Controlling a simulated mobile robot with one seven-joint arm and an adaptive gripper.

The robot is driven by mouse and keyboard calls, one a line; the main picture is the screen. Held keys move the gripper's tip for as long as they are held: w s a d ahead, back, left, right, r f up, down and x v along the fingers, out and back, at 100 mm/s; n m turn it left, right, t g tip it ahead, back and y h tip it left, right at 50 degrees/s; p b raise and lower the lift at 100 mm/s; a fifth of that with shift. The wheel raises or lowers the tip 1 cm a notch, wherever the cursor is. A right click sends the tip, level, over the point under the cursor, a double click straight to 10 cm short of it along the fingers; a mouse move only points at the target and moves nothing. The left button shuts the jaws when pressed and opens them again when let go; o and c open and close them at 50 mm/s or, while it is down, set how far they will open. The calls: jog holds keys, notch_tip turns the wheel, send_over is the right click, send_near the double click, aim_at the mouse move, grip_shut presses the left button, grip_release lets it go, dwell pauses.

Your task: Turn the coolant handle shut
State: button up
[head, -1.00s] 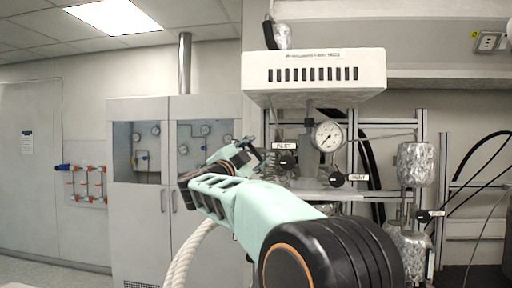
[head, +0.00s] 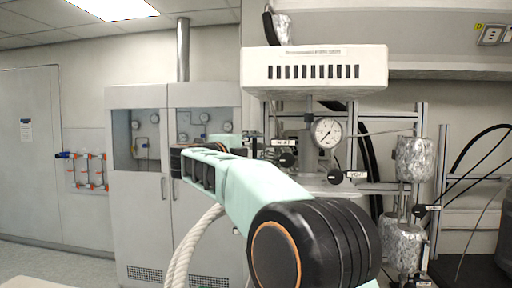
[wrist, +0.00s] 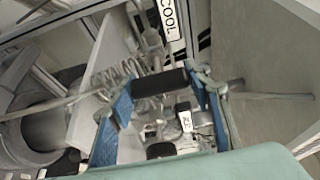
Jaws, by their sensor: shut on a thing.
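The coolant handle, a black cylindrical grip (wrist: 158,83), lies across the wrist view below a white label reading "COOL" (wrist: 172,18). My gripper (wrist: 160,88) has its two blue fingers on either side of this grip and is shut on it. In the head view my arm reaches toward the reactor frame, and its links cover most of the gripper and the handle there. The handle's stem and valve body are not clear.
A pressure gauge (head: 328,132) and black knobs with white labels, one (head: 335,177) right of my arm, sit under the white reactor head box (head: 314,72). Foil-wrapped vessels (head: 415,158) stand at the right. Grey cabinets (head: 140,220) stand behind on the left.

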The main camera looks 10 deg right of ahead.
dwell(0.4)
jog(key=o, duration=1.2)
jog(key=v, duration=1.2)
